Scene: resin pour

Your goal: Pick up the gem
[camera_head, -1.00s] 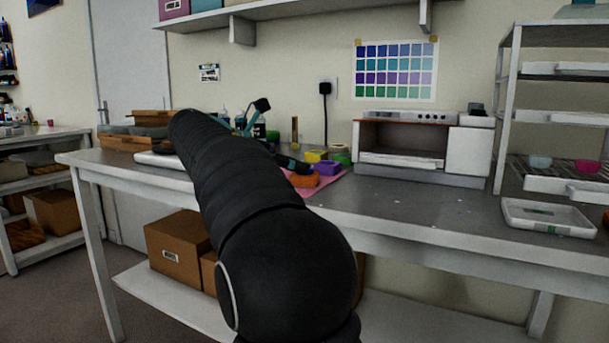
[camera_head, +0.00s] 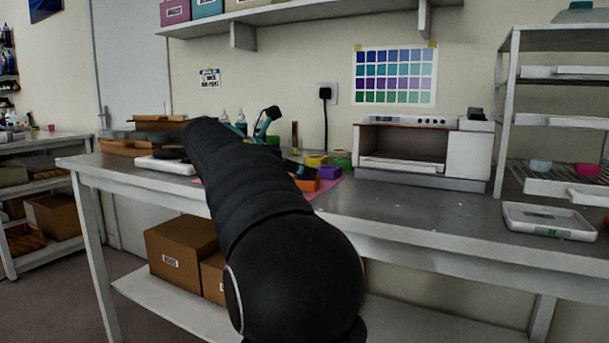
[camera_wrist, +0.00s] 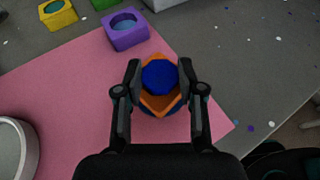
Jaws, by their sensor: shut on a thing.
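The gem (camera_wrist: 159,77) is deep blue and faceted, seen from above in the wrist view. My gripper (camera_wrist: 160,78) is shut on it, with one finger on its left and one on its right. An orange mold (camera_wrist: 160,104) shows around and below the gem, over the pink mat (camera_wrist: 65,100). I cannot tell whether the gem is still seated in the mold or just above it. In the head view the orange mold (camera_head: 307,184) shows on the bench beyond my arm, and the gem cannot be made out.
A purple mold (camera_wrist: 125,30) and a yellow mold (camera_wrist: 58,14) stand close by at upper left. A pale round container (camera_wrist: 14,148) is at the left. A small oven (camera_head: 405,148) and a white tray (camera_head: 548,220) are farther right on the bench. Bare grey bench lies between them.

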